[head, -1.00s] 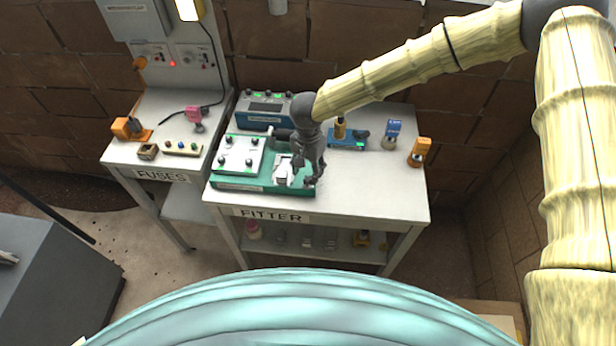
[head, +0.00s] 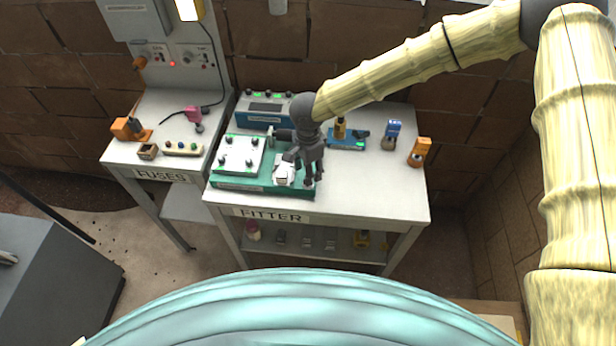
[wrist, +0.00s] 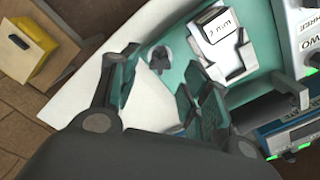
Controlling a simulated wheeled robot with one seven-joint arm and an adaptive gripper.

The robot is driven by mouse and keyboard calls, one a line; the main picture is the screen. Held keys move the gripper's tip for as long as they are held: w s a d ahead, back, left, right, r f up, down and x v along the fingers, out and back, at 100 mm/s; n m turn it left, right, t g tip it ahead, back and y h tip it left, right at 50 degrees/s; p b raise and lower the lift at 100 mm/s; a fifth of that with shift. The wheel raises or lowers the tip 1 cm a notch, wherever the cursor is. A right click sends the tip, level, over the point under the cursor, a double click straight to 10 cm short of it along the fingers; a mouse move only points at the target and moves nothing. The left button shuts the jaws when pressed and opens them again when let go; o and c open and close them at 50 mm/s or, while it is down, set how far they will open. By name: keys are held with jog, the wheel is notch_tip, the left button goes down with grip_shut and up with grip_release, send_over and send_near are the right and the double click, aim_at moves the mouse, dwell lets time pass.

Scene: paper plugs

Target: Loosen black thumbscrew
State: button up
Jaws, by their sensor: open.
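A dark knob, apparently the black thumbscrew (wrist: 159,59), stands on the green base (wrist: 178,46) in the wrist view. My gripper (wrist: 165,92) is open, its two fingers spread on either side below the knob, apart from it. In the head view my gripper (head: 311,176) hangs over the right end of the green fixture (head: 235,184) and hides the knob. A white block (wrist: 217,38) with a "7 mm" label sits in a pale holder beside the knob. A dark cylinder (wrist: 280,97) lies at the right in the wrist view.
A white plate (head: 240,154) with several black knobs is on the fixture's left. A blue instrument (head: 262,110) stands behind. A blue device (head: 347,142), a blue item (head: 392,133) and an orange item (head: 419,152) stand to the right. The table's front right (head: 375,195) is clear.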

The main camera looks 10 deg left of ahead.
jog(key=shift+f, duration=0.1)
jog(key=shift+f+b, duration=0.4)
jog(key=shift+f, duration=1.45)
jog(key=c, duration=1)
